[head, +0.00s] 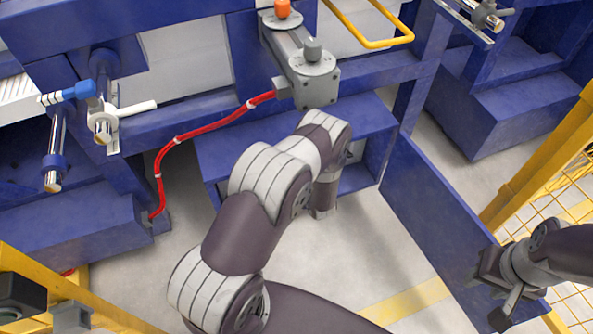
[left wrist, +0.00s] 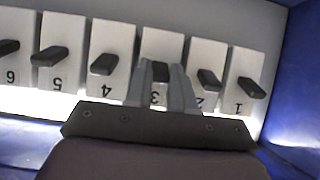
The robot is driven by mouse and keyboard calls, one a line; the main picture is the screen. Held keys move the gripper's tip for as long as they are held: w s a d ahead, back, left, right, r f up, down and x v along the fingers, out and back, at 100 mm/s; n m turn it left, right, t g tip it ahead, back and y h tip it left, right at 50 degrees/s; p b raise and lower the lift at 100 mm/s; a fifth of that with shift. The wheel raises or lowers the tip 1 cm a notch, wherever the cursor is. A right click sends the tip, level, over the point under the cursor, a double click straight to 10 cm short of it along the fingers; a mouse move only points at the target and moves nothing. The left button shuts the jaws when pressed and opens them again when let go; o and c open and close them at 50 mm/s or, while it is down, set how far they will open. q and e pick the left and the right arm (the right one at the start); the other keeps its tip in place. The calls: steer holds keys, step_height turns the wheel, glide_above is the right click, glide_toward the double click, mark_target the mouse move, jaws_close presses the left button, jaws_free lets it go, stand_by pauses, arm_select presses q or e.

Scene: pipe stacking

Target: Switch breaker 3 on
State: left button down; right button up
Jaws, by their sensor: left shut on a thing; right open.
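Breaker 3 (left wrist: 149,96) is a white switch with a black lever in a row of numbered breakers, seen upside down in the left wrist view. My left gripper (left wrist: 162,70) is shut on its black lever, one grey finger on each side. The fingers partly cover the 3 label, and I cannot tell the lever's on or off position. In the head view my left arm reaches into the blue frame, and the breakers and left fingertips cannot be made out there. My right gripper (head: 490,298) is open and empty at the lower right.
Breakers 4 (left wrist: 108,62) and 2 (left wrist: 206,78) stand close on either side of the held lever. A red cable (head: 190,133) runs from a grey unit (head: 311,75). A blue panel (head: 430,215) stands between my arms. Yellow fencing (head: 540,155) is at right.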

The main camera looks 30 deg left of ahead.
arm_select(q)
steer(key=shift+g, duration=0.3)
steer(key=c, duration=1)
jaws_free()
steer(key=shift+o, duration=0.2)
steer(key=p+v, duration=0.5)
steer(key=v, duration=0.7)
steer(key=shift+s+r+p, duration=0.25)
steer(key=shift+s+p, duration=0.05)
